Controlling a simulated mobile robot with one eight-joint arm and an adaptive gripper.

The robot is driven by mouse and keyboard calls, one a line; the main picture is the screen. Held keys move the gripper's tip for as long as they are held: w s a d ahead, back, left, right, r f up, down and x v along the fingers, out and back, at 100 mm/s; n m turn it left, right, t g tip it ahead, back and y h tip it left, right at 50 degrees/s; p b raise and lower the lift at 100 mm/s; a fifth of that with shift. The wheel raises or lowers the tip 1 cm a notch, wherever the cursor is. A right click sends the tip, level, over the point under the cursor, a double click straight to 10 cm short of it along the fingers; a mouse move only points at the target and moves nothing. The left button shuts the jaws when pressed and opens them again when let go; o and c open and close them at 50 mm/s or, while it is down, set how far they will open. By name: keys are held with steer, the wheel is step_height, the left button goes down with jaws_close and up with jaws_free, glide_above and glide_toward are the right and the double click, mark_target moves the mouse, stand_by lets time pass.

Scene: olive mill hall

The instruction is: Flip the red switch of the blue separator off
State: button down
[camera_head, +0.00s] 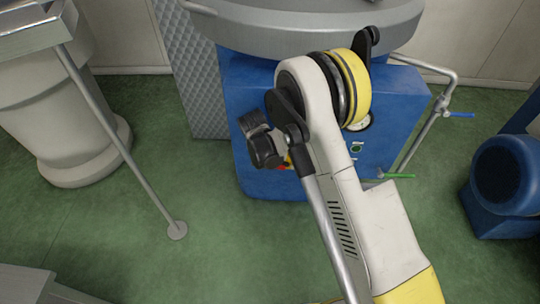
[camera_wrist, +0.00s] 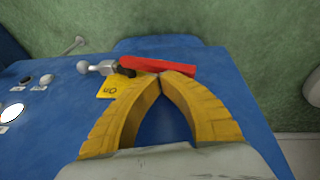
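The blue separator (camera_head: 400,105) stands ahead, with my arm in front of its panel. The wrist view looks down on its blue surface (camera_wrist: 55,115). The red switch (camera_wrist: 180,67) is a long red lever lying roughly crosswise, joined at its left to a metal pivot beside a yellow label (camera_wrist: 110,89). My gripper (camera_wrist: 163,76) has its two yellow fingers meeting at the tips, right against or just short of the lever's near side; I cannot tell whether they touch. Nothing shows between the fingers. In the head view my wrist mostly hides the switch.
Small buttons and a white gauge (camera_wrist: 12,112) sit at the panel's left in the wrist view. A blue motor (camera_head: 505,175) is farther right.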

steer(key=shift+a+f+h, duration=0.5)
steer(key=shift+f+h, duration=0.1)
steer(key=shift+h, duration=0.4)
steer(key=shift+f, duration=0.3)
steer(key=shift+a+f, duration=0.1)
steer(key=shift+a, duration=0.05)
steer(key=w+p+v, duration=0.1)
steer(key=p+v, duration=0.4)
steer(key=v, duration=0.8)
steer(key=shift+r+p, duration=0.4)
steer(key=shift+r, duration=0.05)
